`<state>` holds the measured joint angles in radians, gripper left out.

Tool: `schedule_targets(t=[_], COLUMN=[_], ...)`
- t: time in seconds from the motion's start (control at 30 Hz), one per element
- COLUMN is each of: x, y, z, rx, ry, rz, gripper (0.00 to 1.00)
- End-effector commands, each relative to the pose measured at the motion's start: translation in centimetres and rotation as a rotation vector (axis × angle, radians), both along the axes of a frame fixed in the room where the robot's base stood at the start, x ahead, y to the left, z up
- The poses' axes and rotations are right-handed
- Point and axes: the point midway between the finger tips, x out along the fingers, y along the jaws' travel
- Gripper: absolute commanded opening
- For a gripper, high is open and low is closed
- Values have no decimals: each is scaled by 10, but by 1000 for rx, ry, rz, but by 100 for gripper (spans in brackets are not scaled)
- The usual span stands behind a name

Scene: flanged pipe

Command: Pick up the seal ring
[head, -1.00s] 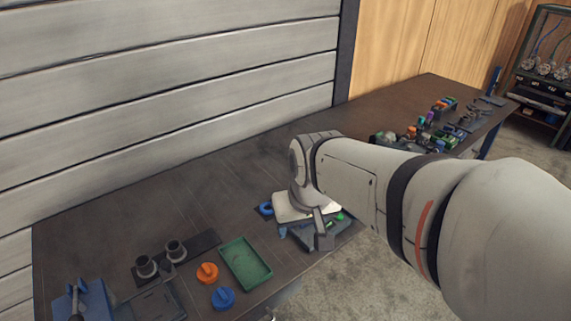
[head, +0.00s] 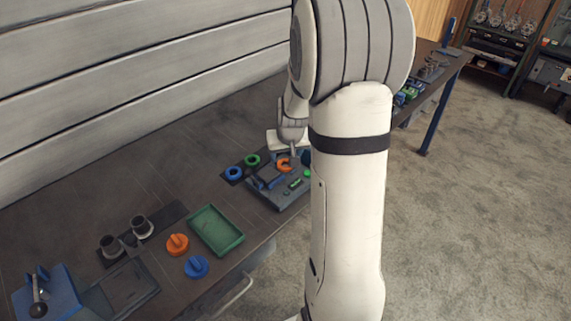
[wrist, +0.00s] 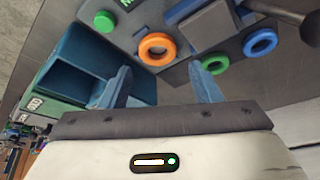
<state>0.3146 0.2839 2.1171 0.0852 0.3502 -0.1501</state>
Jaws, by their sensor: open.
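An orange ring (wrist: 157,49) lies flat on the grey fixture, just ahead of my gripper (wrist: 163,82) in the wrist view. A green ring (wrist: 215,64) lies right of it, near the right finger, and a blue ring (wrist: 260,42) lies further right on a dark strip. In the head view the orange ring (head: 284,164), green ring (head: 252,160) and blue ring (head: 234,173) show left of my arm. My gripper is open and empty, with its blue fingers apart; in the head view it is partly hidden.
A blue open box (wrist: 75,75) stands close to the left finger. A green button (wrist: 104,21) and a grey block (wrist: 207,25) are on the fixture. A green tray (head: 215,231), orange knob (head: 177,244) and blue knob (head: 196,266) lie on the bench to the left.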

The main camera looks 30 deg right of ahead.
Motion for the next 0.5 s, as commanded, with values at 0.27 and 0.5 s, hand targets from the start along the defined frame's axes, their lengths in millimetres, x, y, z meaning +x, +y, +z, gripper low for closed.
schedule_targets(t=[0.27,0.5], x=[11,17], y=[-6,-8], z=[-33,-47], rx=[1,-1], ry=[3,0], rz=[-1,0], gripper=[57,57])
